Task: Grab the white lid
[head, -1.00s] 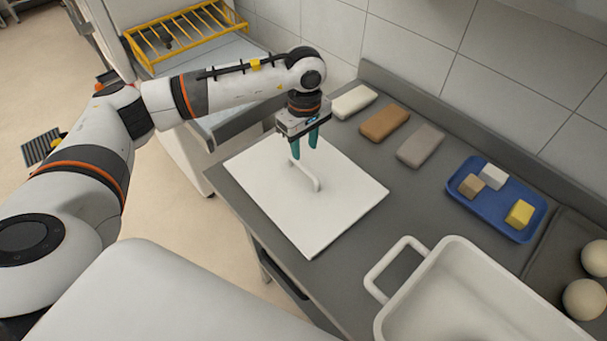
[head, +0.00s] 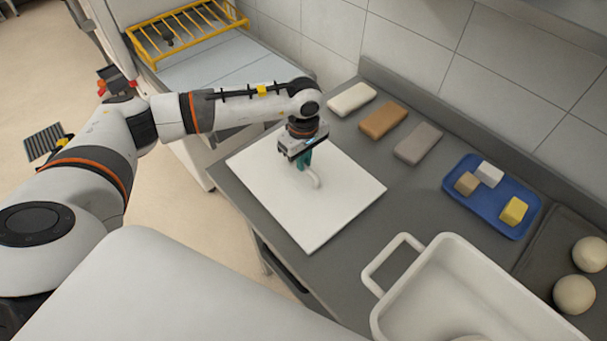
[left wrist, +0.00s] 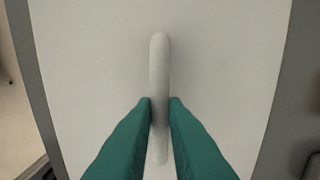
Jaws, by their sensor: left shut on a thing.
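The white lid (head: 326,221) is a flat square plate lying on the grey counter, with a raised bar handle (head: 315,179) in its middle. My left gripper (head: 304,163) points down over the lid, its green fingers on the handle. In the left wrist view, the two green fingertips (left wrist: 160,100) close on both sides of the handle (left wrist: 159,62), with the lid (left wrist: 235,60) filling most of the picture behind. The lid appears flat on the counter. My right gripper is not seen.
A white rectangular container (head: 378,289) with a loop handle stands at the front right. A blue tray (head: 485,222) holds several small blocks. White, brown (head: 383,119) and grey bars line the back. Dough balls (head: 575,294) lie at far right. A yellow rack (head: 185,33) stands at back left.

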